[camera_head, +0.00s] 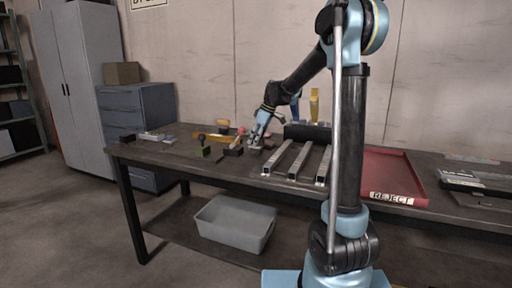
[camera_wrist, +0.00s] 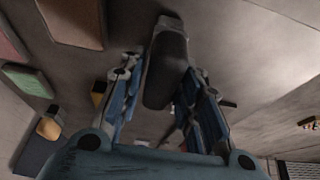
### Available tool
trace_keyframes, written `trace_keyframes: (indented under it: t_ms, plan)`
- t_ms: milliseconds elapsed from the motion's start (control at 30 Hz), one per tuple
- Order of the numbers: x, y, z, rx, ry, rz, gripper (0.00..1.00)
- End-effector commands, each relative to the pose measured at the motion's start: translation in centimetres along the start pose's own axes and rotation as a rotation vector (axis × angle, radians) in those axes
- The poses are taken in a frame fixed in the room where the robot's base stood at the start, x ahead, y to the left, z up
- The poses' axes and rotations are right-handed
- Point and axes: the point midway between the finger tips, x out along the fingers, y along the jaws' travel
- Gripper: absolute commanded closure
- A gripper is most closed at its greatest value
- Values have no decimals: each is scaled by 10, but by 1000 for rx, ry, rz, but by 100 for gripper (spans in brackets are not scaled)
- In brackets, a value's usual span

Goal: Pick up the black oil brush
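My gripper (camera_head: 256,144) is low over the left part of the workbench in the head view. In the wrist view its two blue fingers (camera_wrist: 162,85) stand apart. A dark, rounded, long thing, which looks like the black oil brush (camera_wrist: 168,62), lies between the fingers. Narrow gaps seem to show beside it, and I cannot make out a firm grip. In the head view the brush is hard to tell from the small dark items around my gripper.
A red reject tray (camera_head: 408,165) is farther right. A grey bin (camera_head: 235,225) sits under the bench.

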Motion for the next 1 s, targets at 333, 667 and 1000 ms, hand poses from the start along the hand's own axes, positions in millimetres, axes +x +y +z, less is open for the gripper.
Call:
trace_keyframes:
  t_ms: [333, 667, 1000]
  plan:
    - [0, 0, 0, -1, 0, 0, 98]
    - [-30, -1, -13, -1, 0, 0, 98]
    - [-80, -1, -34, -1, 0, 0, 98]
